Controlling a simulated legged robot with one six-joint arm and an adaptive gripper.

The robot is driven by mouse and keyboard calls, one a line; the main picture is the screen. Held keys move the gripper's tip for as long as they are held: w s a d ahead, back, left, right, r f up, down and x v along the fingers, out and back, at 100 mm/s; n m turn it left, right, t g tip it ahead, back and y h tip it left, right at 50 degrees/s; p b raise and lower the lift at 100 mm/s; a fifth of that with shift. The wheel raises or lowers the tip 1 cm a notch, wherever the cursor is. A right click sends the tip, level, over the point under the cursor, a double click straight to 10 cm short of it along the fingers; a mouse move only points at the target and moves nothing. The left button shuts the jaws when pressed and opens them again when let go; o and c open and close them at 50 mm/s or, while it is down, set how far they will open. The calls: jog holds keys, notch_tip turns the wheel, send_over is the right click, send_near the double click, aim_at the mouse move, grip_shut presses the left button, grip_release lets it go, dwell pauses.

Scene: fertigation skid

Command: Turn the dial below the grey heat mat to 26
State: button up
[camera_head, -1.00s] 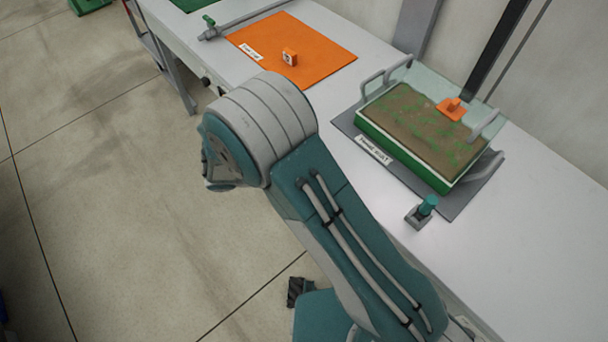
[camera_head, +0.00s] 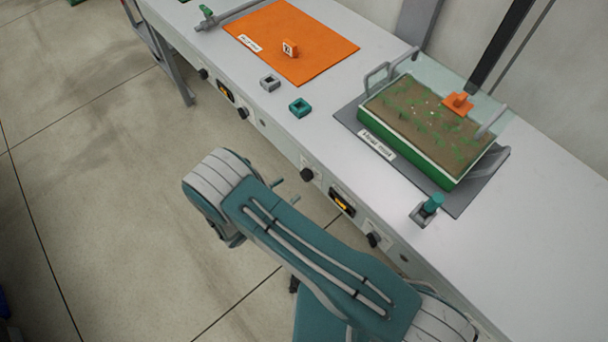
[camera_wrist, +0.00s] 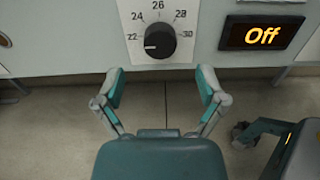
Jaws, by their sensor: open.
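The black dial (camera_wrist: 160,41) sits on a white scale plate in the wrist view, with numbers from 22 to 30. In the head view the grey heat mat (camera_head: 458,200) lies under a planted tray on the bench. The dial (camera_head: 306,174) is on the bench's front panel, just beyond my fingertips (camera_head: 286,192).
An amber display (camera_wrist: 262,35) right of the dial reads "Off". Another knob (camera_head: 373,240) sits farther right on the panel. An orange mat (camera_head: 290,42), a grey square piece (camera_head: 269,82) and a teal one (camera_head: 300,107) lie on the bench. Open floor lies before it.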

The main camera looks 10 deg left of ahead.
aim_at(303, 177)
jog(key=x, duration=0.6)
jog(key=shift+w, duration=0.1)
jog(key=c, duration=1.2)
